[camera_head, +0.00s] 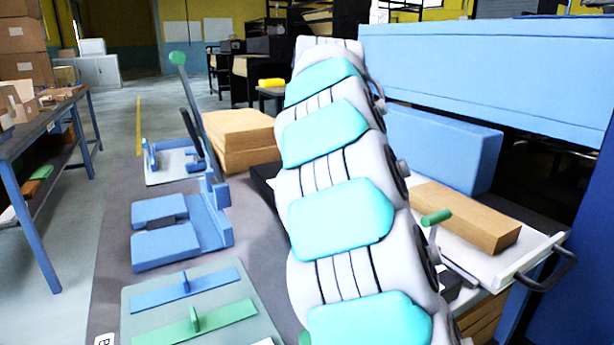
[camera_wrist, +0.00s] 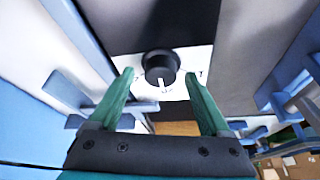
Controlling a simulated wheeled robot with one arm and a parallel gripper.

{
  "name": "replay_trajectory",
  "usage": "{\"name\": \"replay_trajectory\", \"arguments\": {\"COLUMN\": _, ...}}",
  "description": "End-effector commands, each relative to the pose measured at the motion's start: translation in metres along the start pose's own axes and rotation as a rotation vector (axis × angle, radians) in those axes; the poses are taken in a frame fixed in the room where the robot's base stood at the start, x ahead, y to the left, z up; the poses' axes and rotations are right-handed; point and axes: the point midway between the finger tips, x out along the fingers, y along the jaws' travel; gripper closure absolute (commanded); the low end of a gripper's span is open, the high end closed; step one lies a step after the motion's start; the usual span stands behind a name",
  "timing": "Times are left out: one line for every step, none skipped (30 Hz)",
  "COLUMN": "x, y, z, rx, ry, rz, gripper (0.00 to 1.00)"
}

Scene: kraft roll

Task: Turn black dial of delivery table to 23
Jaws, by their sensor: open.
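In the wrist view the black dial (camera_wrist: 161,64) sits on a white plate (camera_wrist: 203,58). A white pointer mark on the dial faces the bottom of the picture. The figures around it are too small and blurred to read surely. My gripper (camera_wrist: 159,77) is open. Its two green fingers stand on the left and right of the dial, with gaps on both sides; I cannot tell how far they are from the plate in depth. In the head view my arm fills the middle, and neither the dial nor my gripper can be made out.
In the head view, a white tray (camera_head: 492,270) with a brown block (camera_head: 465,216) is right of my arm, by a blue machine (camera_head: 490,75). Left are blue fixtures (camera_head: 170,235), a plate with blue and green bars (camera_head: 250,300), and a shelf table (camera_head: 45,125). Open floor lies between.

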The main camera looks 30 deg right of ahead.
Motion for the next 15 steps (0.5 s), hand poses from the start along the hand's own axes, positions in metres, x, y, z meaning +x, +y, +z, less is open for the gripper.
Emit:
{"name": "replay_trajectory", "arguments": {"x": 0.0000, "y": -0.0001, "z": 0.0000, "rx": 0.000, "ry": 0.000, "rz": 0.000, "gripper": 0.19}}
{"name": "replay_trajectory", "arguments": {"x": -0.0001, "y": -0.0001, "z": 0.0000, "rx": 0.000, "ry": 0.000, "rz": 0.000, "gripper": 0.19}}
{"name": "replay_trajectory", "arguments": {"x": -0.0001, "y": -0.0001, "z": 0.0000, "rx": 0.000, "ry": 0.000, "rz": 0.000, "gripper": 0.21}}
{"name": "replay_trajectory", "arguments": {"x": -0.0001, "y": -0.0002, "z": 0.0000, "rx": 0.000, "ry": 0.000, "rz": 0.000, "gripper": 0.24}}
{"name": "replay_trajectory", "arguments": {"x": -0.0001, "y": -0.0002, "z": 0.0000, "rx": 0.000, "ry": 0.000, "rz": 0.000, "gripper": 0.28}}
{"name": "replay_trajectory", "arguments": {"x": -0.0001, "y": -0.0002, "z": 0.0000, "rx": 0.000, "ry": 0.000, "rz": 0.000, "gripper": 0.32}}
{"name": "replay_trajectory", "arguments": {"x": -0.0002, "y": -0.0002, "z": 0.0000, "rx": 0.000, "ry": 0.000, "rz": 0.000, "gripper": 0.36}}
{"name": "replay_trajectory", "arguments": {"x": -0.0002, "y": -0.0002, "z": 0.0000, "rx": 0.000, "ry": 0.000, "rz": 0.000, "gripper": 0.39}}
{"name": "replay_trajectory", "arguments": {"x": -0.0001, "y": -0.0002, "z": 0.0001, "rx": 0.000, "ry": -0.001, "rz": 0.000, "gripper": 0.44}}
{"name": "replay_trajectory", "arguments": {"x": -0.0001, "y": -0.0003, "z": 0.0000, "rx": 0.000, "ry": 0.000, "rz": 0.000, "gripper": 0.47}}
{"name": "replay_trajectory", "arguments": {"x": -0.0001, "y": -0.0003, "z": 0.0001, "rx": 0.000, "ry": -0.001, "rz": 0.000, "gripper": 0.50}}
{"name": "replay_trajectory", "arguments": {"x": -0.0002, "y": -0.0002, "z": 0.0001, "rx": 0.000, "ry": -0.001, "rz": 0.000, "gripper": 0.55}}
{"name": "replay_trajectory", "arguments": {"x": -0.0002, "y": -0.0002, "z": 0.0001, "rx": 0.000, "ry": -0.001, "rz": 0.000, "gripper": 0.58}}
{"name": "replay_trajectory", "arguments": {"x": -0.0001, "y": -0.0002, "z": 0.0001, "rx": 0.000, "ry": -0.001, "rz": 0.000, "gripper": 0.62}}
{"name": "replay_trajectory", "arguments": {"x": -0.0001, "y": -0.0002, "z": 0.0001, "rx": 0.000, "ry": -0.001, "rz": 0.000, "gripper": 0.66}}
